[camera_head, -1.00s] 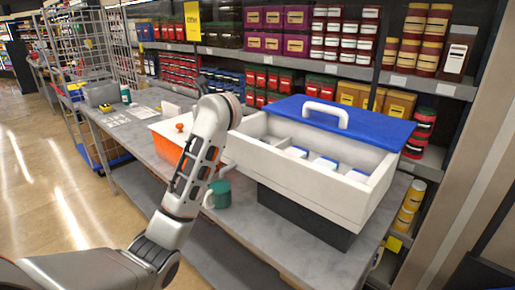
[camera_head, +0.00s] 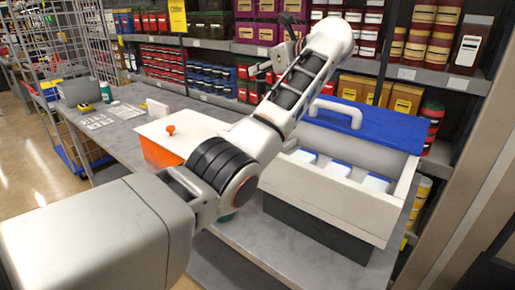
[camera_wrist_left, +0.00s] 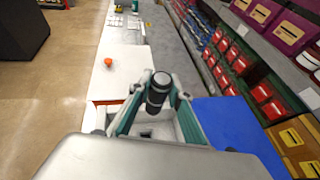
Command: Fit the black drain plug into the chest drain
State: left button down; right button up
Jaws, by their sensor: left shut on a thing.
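The white chest (camera_head: 335,196) stands on a dark block (camera_head: 315,228) on the grey table, its blue lid (camera_head: 375,125) raised at the back. Blue-and-white packs (camera_head: 338,168) lie inside. My left arm reaches across the chest's left part, with its gripper end raised above and behind it. In the left wrist view, my left gripper (camera_wrist_left: 156,92) is shut on the black drain plug (camera_wrist_left: 159,88), a dark ribbed cylinder. The plug is above the chest, apart from it. I cannot make out the drain opening. My right gripper is out of view.
An orange box with a white lid and orange knob (camera_head: 170,130) stands left of the chest. Stocked shelves (camera_head: 205,88) run behind the table. The table's left part holds papers (camera_head: 97,121) and small items. A teal mug is mostly hidden behind my arm.

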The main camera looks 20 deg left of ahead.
pick_arm(q)
jog(key=shift+d, duration=0.45)
notch_tip(320, 180, down, 20)
jog(key=shift+r+p, duration=0.25)
jog(key=shift+p, duration=0.65)
jog(key=shift+d, duration=0.1)
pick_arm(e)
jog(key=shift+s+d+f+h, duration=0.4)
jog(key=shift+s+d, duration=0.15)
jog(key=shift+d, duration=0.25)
pick_arm(q)
jog(key=shift+f, duration=0.15)
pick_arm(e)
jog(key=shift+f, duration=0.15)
pick_arm(q)
jog(key=c, duration=1.9)
grip_release()
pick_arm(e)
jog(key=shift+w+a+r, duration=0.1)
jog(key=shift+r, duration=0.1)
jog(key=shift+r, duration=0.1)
pick_arm(q)
jog(key=shift+r, duration=0.2)
